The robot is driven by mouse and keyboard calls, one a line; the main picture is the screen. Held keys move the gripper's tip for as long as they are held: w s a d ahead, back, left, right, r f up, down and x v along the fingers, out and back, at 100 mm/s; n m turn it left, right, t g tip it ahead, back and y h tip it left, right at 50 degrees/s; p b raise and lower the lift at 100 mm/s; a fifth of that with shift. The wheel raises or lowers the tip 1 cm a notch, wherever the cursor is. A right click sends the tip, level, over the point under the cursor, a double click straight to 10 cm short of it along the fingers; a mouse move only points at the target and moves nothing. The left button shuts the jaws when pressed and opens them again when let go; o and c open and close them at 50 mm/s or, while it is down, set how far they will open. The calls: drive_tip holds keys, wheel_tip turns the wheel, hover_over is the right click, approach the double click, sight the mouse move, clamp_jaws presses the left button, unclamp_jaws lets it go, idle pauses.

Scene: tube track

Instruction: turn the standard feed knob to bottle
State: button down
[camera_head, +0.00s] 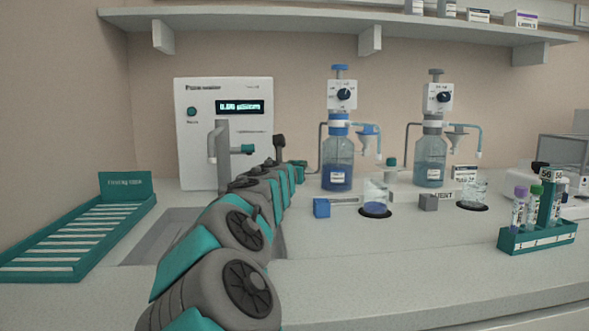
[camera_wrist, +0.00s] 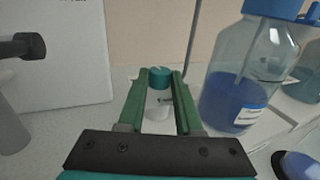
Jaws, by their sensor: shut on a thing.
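The standard feed knob (camera_wrist: 159,77) appears as a small teal cap on a white base, left of the bottle of blue liquid (camera_wrist: 236,92). My gripper (camera_wrist: 159,82) has its two green fingers on either side of this knob and is shut on it. In the head view my gripper (camera_head: 299,168) is just left of the blue-liquid bottle (camera_head: 338,165), largely behind my own arm. The knob itself is hidden there. I cannot read which way it is turned.
A similar teal knob (camera_head: 391,162) stands beside the second bottle (camera_head: 430,162). A white meter (camera_head: 224,125) is behind my arm. A tube rack (camera_head: 537,236) stands right.

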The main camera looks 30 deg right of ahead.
drive_tip(key=n+t+y+b, duration=0.1)
drive_tip(key=y, duration=0.1)
drive_tip(key=n+t+y+b, duration=0.1)
drive_tip(key=n, duration=0.1)
drive_tip(key=d+n+t+y+b, duration=0.1)
drive_tip(key=y, duration=0.1)
drive_tip(key=shift+s+f+t+y+b, duration=0.15)
drive_tip(key=shift+s+t+y+b, duration=0.15)
drive_tip(key=shift+t, duration=0.1)
drive_tip(key=shift+d+r+n+t+y+b, duration=0.15)
drive_tip(key=shift+n+t+y+b, duration=0.15)
drive_tip(key=shift+n+y, duration=0.6)
drive_tip(key=shift+a+r+n+t+y+b, duration=0.1)
drive_tip(key=shift+n+t+y+b, duration=0.2)
drive_tip(key=shift+n+y, duration=0.55)
drive_tip(key=shift+y, duration=0.35)
drive_tip(key=c, duration=0.6)
unclamp_jaws()
drive_tip(key=shift+d, duration=0.1)
drive_tip(key=shift+s, duration=0.15)
